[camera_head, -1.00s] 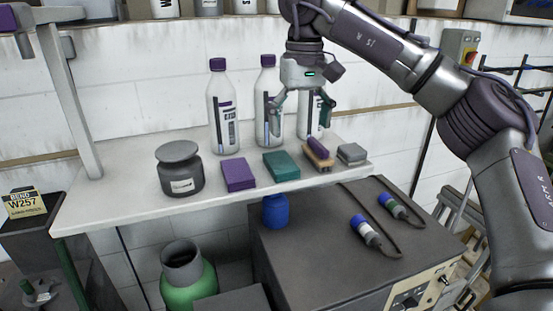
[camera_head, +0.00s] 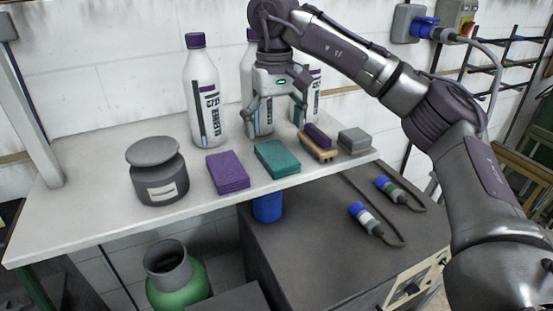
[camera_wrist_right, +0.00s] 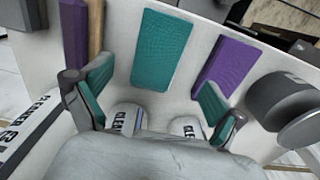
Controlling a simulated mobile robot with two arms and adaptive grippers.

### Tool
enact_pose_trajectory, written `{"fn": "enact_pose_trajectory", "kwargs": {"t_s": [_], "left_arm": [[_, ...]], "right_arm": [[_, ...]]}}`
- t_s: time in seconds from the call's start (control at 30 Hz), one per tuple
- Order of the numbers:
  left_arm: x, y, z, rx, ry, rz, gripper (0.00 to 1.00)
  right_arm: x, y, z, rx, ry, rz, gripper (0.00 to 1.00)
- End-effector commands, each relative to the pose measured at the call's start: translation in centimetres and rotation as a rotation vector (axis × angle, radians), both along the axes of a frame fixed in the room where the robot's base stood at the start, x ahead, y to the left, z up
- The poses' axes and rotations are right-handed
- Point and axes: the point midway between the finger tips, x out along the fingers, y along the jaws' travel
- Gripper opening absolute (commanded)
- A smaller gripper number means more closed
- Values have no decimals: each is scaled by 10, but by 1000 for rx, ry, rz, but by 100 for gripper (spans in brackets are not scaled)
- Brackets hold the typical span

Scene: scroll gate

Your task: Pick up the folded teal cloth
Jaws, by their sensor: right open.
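The folded teal cloth (camera_head: 276,159) lies flat near the front edge of the white shelf (camera_head: 100,218), between a purple cloth (camera_head: 227,173) and a wooden brush (camera_head: 317,143). My right gripper (camera_head: 274,120) is open and empty above the shelf, pointing down, behind and above the teal cloth and in front of the bottles. In the right wrist view the teal cloth (camera_wrist_right: 162,48) lies ahead of the spread fingers (camera_wrist_right: 152,100), apart from them. My left gripper is not in view.
Labelled white bottles (camera_head: 204,92) stand at the back, close to my right gripper. A dark grey lidded jar (camera_head: 157,172) stands left of the purple cloth, and a grey block (camera_head: 354,140) sits at the shelf's right end. The shelf's left part is clear.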

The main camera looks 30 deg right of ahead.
Motion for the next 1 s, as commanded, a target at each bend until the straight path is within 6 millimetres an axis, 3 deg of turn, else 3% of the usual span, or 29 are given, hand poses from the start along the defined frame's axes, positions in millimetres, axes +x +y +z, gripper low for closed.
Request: {"fn": "enact_pose_trajectory", "kwargs": {"t_s": [0.23,0.4,0.6,0.8,1.0], "left_arm": [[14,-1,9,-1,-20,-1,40],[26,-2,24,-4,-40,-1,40],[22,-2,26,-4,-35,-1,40],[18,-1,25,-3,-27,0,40],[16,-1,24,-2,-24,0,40]], "right_arm": [[-1,-2,-17,0,2,-1,96],[-2,-5,-43,0,2,-1,96],[-2,-4,-60,1,0,-1,96],[-2,-4,-61,2,-1,-1,96],[-2,-4,-61,2,-1,-1,62]]}}
